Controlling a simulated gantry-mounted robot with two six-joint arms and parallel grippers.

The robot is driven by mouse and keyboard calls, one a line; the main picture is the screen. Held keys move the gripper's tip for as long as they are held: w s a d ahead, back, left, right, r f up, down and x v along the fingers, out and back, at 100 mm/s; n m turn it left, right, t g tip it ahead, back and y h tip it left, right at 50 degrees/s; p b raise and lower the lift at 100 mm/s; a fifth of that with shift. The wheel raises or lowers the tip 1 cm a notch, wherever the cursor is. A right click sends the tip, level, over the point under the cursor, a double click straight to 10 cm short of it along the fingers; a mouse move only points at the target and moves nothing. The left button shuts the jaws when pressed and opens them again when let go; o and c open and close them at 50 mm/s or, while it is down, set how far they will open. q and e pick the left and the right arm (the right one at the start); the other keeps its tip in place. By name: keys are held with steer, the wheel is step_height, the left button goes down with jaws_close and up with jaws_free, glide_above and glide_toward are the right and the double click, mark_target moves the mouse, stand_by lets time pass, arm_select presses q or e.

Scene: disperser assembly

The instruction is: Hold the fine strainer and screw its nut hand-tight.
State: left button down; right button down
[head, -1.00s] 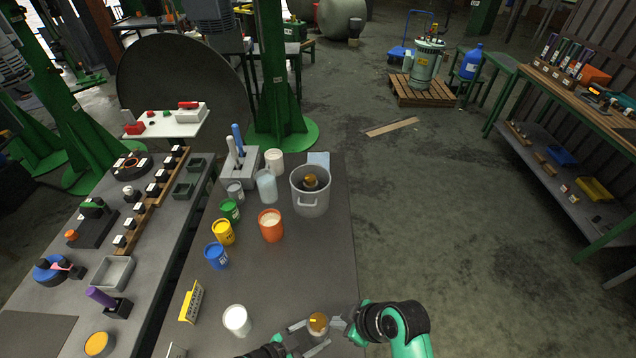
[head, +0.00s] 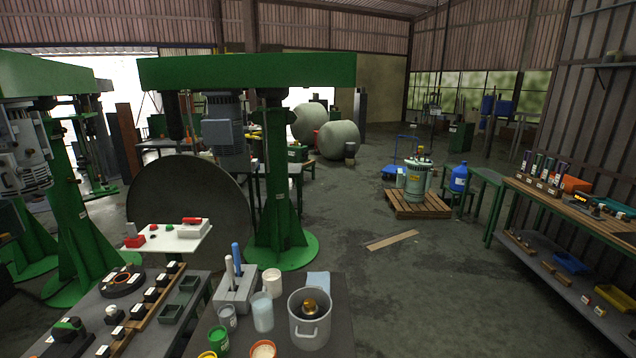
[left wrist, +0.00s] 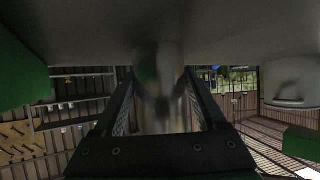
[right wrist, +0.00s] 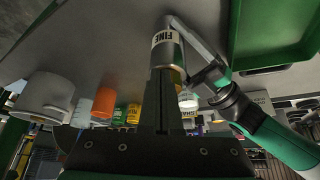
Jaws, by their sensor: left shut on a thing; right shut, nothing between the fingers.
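The fine strainer (right wrist: 163,50) is a metal cylinder with a white "FINE" label, seen in the right wrist view. My left gripper (right wrist: 193,52) comes in from the right there and is shut on it. In the left wrist view the strainer (left wrist: 160,95) sits between the two fingers of my left gripper (left wrist: 158,80). My right gripper (right wrist: 164,78) is shut and empty, its fingertips at the strainer's near end. A bit of yellow-brown metal, perhaps the nut, shows beside the fingertips. I cannot tell whether they touch it. The head view shows neither gripper.
In the head view a grey pot (head: 310,332) with a brass-topped part inside stands on the bench. Beside it are a white cup (head: 272,282), a pale jar (head: 263,312), a green can (head: 218,342) and a grey holder (head: 236,298).

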steer(key=shift+s+a, duration=0.15)
steer(key=shift+s, duration=0.05)
stand_by(0.3)
steer(key=shift+s+a, duration=0.3)
steer(key=shift+s, duration=0.25)
steer(key=shift+s+a, duration=0.2)
steer(key=shift+s, duration=0.1)
steer(key=shift+a, duration=0.15)
steer(key=shift+s, duration=0.15)
step_height(320, 180, up, 6)
steer(key=shift+s+d, duration=0.2)
steer(key=shift+d, duration=0.1)
stand_by(0.6)
steer(key=shift+w, duration=0.1)
